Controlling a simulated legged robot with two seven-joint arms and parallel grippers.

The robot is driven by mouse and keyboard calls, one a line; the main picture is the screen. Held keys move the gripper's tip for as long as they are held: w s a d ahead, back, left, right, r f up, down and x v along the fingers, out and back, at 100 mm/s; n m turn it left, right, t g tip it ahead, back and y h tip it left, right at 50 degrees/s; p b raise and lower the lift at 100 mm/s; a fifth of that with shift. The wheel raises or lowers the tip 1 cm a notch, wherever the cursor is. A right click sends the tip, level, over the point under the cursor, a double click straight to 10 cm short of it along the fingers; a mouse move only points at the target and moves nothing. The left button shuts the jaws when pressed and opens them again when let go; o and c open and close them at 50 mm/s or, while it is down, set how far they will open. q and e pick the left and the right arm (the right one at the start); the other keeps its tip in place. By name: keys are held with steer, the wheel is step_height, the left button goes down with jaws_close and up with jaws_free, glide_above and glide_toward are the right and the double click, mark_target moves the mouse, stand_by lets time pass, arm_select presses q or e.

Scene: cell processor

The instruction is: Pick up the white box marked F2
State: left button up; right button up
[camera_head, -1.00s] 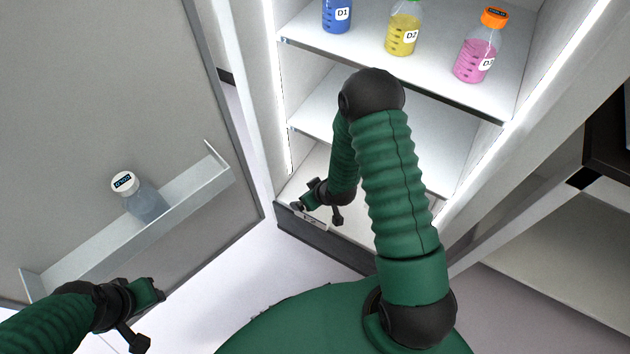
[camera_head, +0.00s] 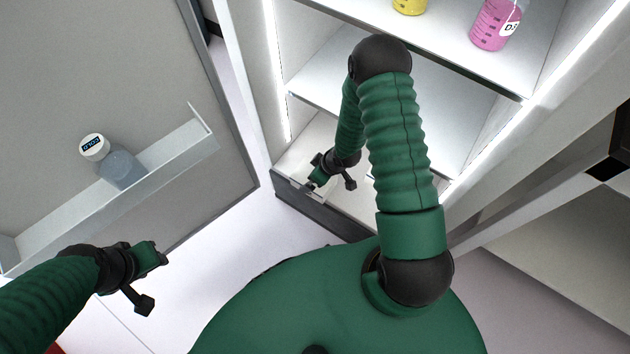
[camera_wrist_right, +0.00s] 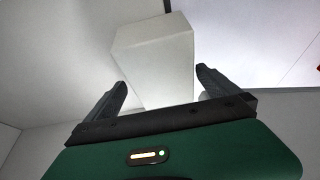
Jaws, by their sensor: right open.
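A plain white box (camera_wrist_right: 160,62) stands in the right wrist view, ahead of my right gripper (camera_wrist_right: 162,78). Its lower part lies between the two spread fingers, with a gap at the left finger. No F2 marking shows on the faces I see. In the head view my right gripper (camera_head: 312,187) is low in the cabinet, over the bottom drawer (camera_head: 335,214), and its arm hides much of that drawer. The right gripper is open and holds nothing. My left gripper (camera_head: 150,280) hangs at the lower left, away from the cabinet; its fingers are unclear.
Shelves (camera_head: 440,130) lie above the drawer, with a yellow bottle (camera_head: 410,5) and a pink bottle (camera_head: 493,24) on the upper one. The open door (camera_head: 90,60) at left carries a rack (camera_head: 165,160) with a white-capped bottle (camera_head: 122,168).

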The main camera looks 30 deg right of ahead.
steer(key=b+x, duration=0.1)
steer(key=x, duration=0.1)
steer(key=b+x, duration=0.1)
steer(key=shift+a+f, duration=0.25)
steer(key=shift+f, duration=0.15)
steer(key=shift+w+a+f, duration=0.1)
steer(key=shift+f, duration=0.1)
steer(key=shift+d, duration=0.25)
steer(key=shift+a, duration=0.15)
steer(key=c, duration=0.4)
arm_select(q)
steer(key=f, duration=0.3)
steer(key=shift+a, duration=0.4)
arm_select(e)
steer(key=c, duration=1)
